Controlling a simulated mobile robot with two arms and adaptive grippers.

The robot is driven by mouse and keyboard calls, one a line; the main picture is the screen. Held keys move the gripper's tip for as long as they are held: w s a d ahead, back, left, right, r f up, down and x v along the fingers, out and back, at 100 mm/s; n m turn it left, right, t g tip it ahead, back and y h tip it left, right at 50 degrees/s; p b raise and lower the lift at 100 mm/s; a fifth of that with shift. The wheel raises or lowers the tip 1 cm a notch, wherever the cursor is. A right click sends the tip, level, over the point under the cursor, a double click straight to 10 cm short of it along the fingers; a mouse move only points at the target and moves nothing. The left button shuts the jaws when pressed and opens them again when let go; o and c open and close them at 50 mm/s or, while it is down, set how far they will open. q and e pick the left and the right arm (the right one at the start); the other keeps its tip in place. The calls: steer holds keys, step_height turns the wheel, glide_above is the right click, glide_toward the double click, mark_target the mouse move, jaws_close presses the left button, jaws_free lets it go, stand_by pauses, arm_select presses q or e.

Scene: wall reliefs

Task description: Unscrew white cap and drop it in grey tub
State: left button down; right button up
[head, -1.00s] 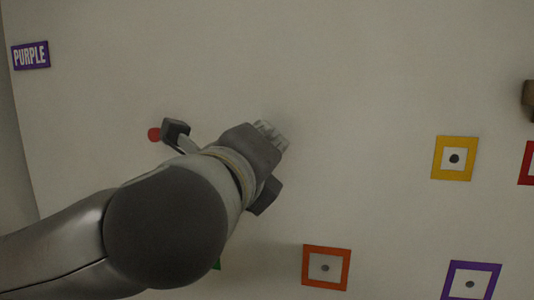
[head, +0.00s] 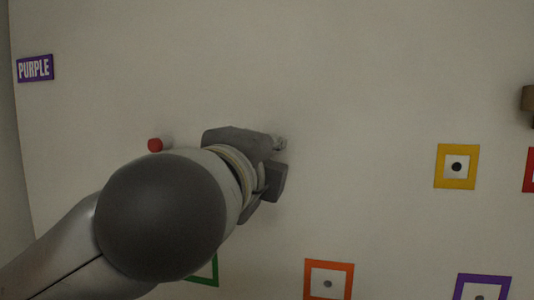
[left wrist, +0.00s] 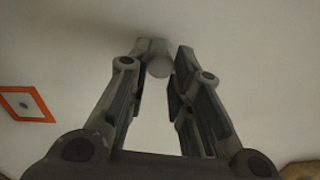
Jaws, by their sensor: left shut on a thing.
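In the left wrist view, a pale round piece (left wrist: 160,68), which looks like the white cap, stands out from the wall between the fingertips. My left gripper (left wrist: 158,62) is shut on it. In the head view my left gripper (head: 279,146) points at the wall near the middle, and the arm and wrist hide most of the fingers and the cap. The grey tub is not in view. My right gripper is not in view.
The pale wall carries a purple sign (head: 35,68), a red knob (head: 155,145), and yellow (head: 457,166), orange (head: 329,280), purple (head: 482,287) and partly hidden green (head: 208,270) frames. A brown object (head: 527,97) juts in at the right edge. Bare wall lies right of the gripper.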

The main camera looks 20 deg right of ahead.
arm_select(q)
steer(key=n+b, duration=0.1)
steer(key=n, duration=0.3)
steer(key=shift+n+b, duration=0.3)
steer(key=c, duration=1.5)
jaws_free()
steer(key=shift+s, duration=0.1)
steer(key=shift+c, duration=0.2)
steer(key=shift+r, duration=0.1)
